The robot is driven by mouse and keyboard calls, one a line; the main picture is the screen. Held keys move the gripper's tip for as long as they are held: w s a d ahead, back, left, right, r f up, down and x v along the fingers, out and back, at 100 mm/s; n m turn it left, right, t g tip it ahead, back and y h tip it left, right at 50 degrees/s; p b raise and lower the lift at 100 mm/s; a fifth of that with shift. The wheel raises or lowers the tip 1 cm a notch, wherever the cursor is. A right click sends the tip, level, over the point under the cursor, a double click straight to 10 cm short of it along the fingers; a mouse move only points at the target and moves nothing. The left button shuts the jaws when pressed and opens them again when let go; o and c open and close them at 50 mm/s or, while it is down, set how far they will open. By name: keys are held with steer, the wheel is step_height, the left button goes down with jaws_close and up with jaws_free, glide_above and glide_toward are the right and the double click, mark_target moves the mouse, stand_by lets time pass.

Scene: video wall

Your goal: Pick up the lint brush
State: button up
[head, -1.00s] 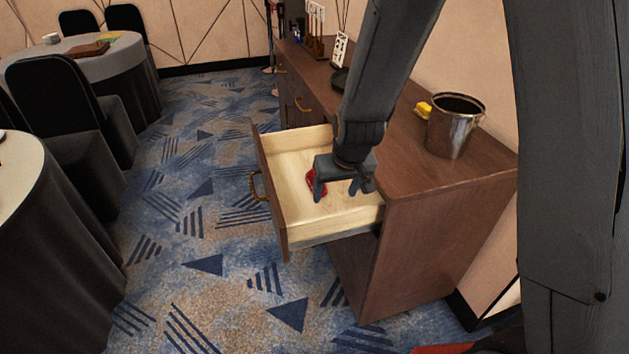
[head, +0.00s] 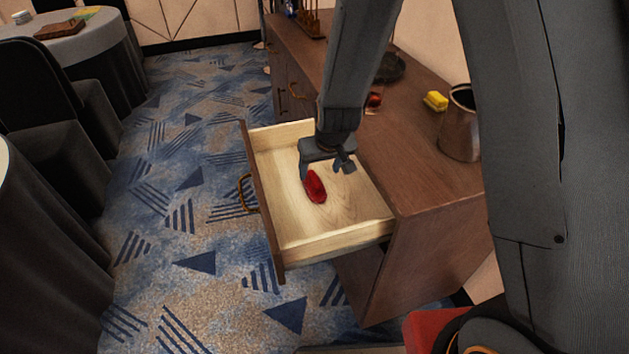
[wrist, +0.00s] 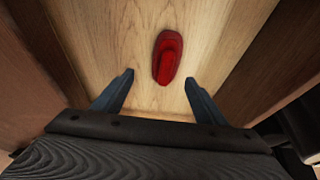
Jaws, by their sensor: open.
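A red oval object, which looks like the lint brush (head: 315,186), lies on the light wooden floor of the open drawer (head: 290,228). In the wrist view the red brush (wrist: 168,57) lies ahead of the fingertips, roughly centred between them and pointing lengthwise away. My gripper (head: 325,172) is over the drawer, just behind the brush in the head view. In the wrist view my gripper (wrist: 157,92) is open and empty, its two fingers spread to either side. Nothing hides the brush in the wrist view.
The drawer's walls stand close around my gripper. The brown cabinet (head: 430,188) top holds a metal bucket (head: 457,128), a yellow block (head: 435,100) and a dark round item (head: 390,68). Round tables (head: 75,42) and black chairs (head: 50,90) stand at left. Carpet lies open between.

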mark_target(314, 177)
steer(key=shift+w+a+f, duration=0.1)
steer(key=shift+a+f, duration=0.15)
steer(key=shift+f, duration=0.2)
steer(key=shift+w+a+f, duration=0.1)
steer(key=shift+a+f, duration=0.1)
steer(key=shift+f, duration=0.2)
steer(key=shift+x, duration=2.25)
steer(key=shift+a, duration=0.1)
steer(key=c, duration=1.1)
steer(key=shift+c, duration=0.3)
steer(key=shift+r, duration=0.4)
step_height(314, 177, up, 8)
steer(key=p, duration=0.5)
steer(key=shift+s+f, duration=0.1)
steer(key=shift+r+p, duration=0.7)
steer(key=shift+p, duration=0.1)
